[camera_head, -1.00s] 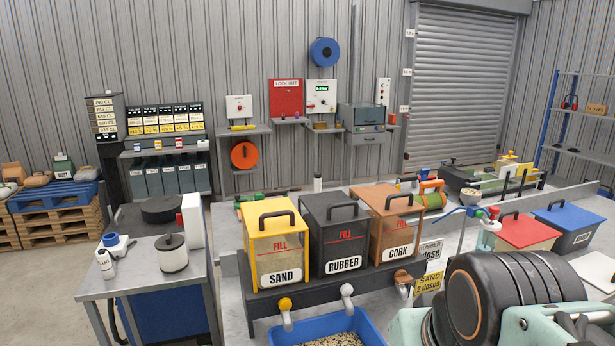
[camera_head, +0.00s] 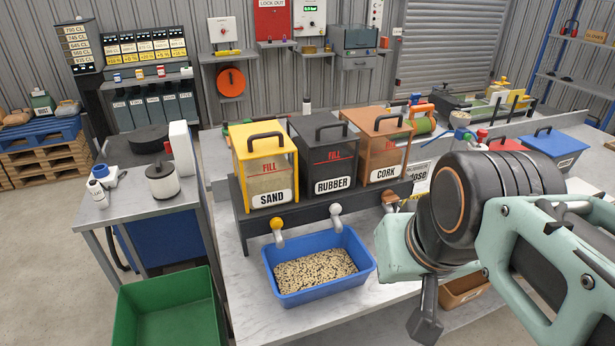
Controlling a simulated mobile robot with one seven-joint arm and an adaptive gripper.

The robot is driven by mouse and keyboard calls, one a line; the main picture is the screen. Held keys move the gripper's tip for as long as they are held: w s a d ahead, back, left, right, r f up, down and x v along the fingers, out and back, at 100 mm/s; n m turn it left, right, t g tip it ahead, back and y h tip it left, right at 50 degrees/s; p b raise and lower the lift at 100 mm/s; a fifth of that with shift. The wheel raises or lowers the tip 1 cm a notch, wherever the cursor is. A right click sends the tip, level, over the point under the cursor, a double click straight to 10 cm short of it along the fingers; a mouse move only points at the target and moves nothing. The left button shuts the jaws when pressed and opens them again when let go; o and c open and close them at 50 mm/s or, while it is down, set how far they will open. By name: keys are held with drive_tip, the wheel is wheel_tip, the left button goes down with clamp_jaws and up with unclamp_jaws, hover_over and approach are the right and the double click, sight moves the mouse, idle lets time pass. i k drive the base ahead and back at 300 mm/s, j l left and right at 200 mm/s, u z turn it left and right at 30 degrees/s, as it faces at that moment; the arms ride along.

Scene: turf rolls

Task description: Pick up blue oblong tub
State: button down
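The blue oblong tub (camera_head: 352,287) sits on the grey bench below the sand and rubber dispensers. It is open-topped and holds a layer of pale, speckled granules. My arm comes in from the right side of the view, a little right of the tub. The dark grey part at its lower end (camera_head: 425,318) hangs near the front of the bench, apart from the tub. I cannot make out the gripper's fingers or whether they are open.
Sand (camera_head: 268,185), rubber (camera_head: 330,180) and cork (camera_head: 385,168) boxes stand behind the tub, with spouts (camera_head: 277,232) close above its back edge. A green crate (camera_head: 125,300) is at the lower left. Bench in front of the tub is clear.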

sight(314, 266)
drive_tip(key=i+l+u, duration=0.2)
drive_tip(key=l+u, duration=0.2)
drive_tip(key=l, duration=0.15)
drive_tip(key=i+l+u, duration=0.1)
drive_tip(key=l+u, duration=0.3)
drive_tip(key=l, duration=0.2)
drive_tip(key=l+u, duration=0.4)
drive_tip(key=l, duration=0.2)
drive_tip(key=k+j+u, duration=0.15)
drive_tip(key=u, duration=0.25)
drive_tip(key=i+l+z, duration=0.15)
drive_tip(key=z, duration=0.2)
drive_tip(key=i+l, duration=0.05)
drive_tip(key=l, duration=0.05)
